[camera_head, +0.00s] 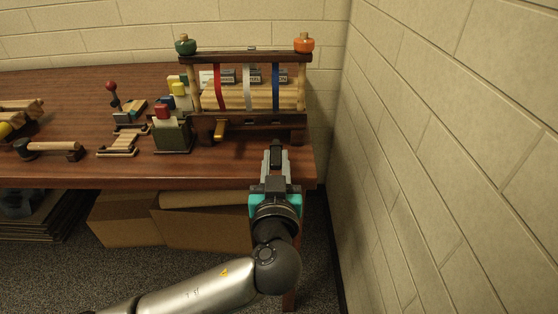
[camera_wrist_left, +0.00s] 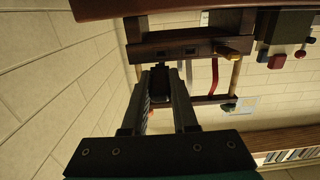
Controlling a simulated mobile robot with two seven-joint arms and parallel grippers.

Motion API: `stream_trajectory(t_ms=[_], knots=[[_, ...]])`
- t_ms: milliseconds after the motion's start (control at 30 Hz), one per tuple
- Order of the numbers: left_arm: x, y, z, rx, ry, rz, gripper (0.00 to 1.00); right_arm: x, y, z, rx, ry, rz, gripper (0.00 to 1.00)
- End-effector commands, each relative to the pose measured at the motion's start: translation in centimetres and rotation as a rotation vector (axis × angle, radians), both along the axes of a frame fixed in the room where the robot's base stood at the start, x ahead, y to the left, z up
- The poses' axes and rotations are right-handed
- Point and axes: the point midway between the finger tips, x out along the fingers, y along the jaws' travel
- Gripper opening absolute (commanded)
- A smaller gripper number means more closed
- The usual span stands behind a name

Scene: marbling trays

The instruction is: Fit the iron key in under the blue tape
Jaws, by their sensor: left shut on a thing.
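A wooden rack (camera_head: 212,123) stands at the right end of the table, with red, white and blue tapes running down its front. The blue tape (camera_head: 275,85) is the rightmost. In the left wrist view the rack's dark front board (camera_wrist_left: 205,36) shows small dark openings. My left gripper (camera_head: 276,163) is in front of the rack's right part, below the blue tape. It is shut on a small dark piece, which looks like the iron key (camera_head: 277,148). The key also shows between the fingers in the left wrist view (camera_wrist_left: 159,72); its tip is hard to make out. My right gripper is out of view.
A brass-coloured piece (camera_head: 219,130) sticks out of the rack's lower board, below the red tape. A green knob (camera_head: 185,45) and an orange knob (camera_head: 304,42) top the posts. A block holder (camera_head: 172,138) stands left of the rack. A brick wall (camera_head: 440,150) rises close on the right.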

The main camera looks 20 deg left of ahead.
Motion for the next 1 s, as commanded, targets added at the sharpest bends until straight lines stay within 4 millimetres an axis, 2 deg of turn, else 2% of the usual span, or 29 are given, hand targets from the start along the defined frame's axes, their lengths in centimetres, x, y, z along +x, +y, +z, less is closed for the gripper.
stream_trajectory(t_ms=[467, 667, 1000], knots=[[-0.3, 0.0, 0.2, 0.005, -0.022, 0.006, 0.0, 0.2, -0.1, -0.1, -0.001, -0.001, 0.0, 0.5], [-0.4, 0.0, -0.2, 0.004, -0.021, 0.007, 0.0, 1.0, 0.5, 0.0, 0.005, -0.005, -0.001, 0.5], [2.8, 0.9, -0.1, 0.006, -0.022, 0.008, 0.0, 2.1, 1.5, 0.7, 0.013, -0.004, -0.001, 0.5]])
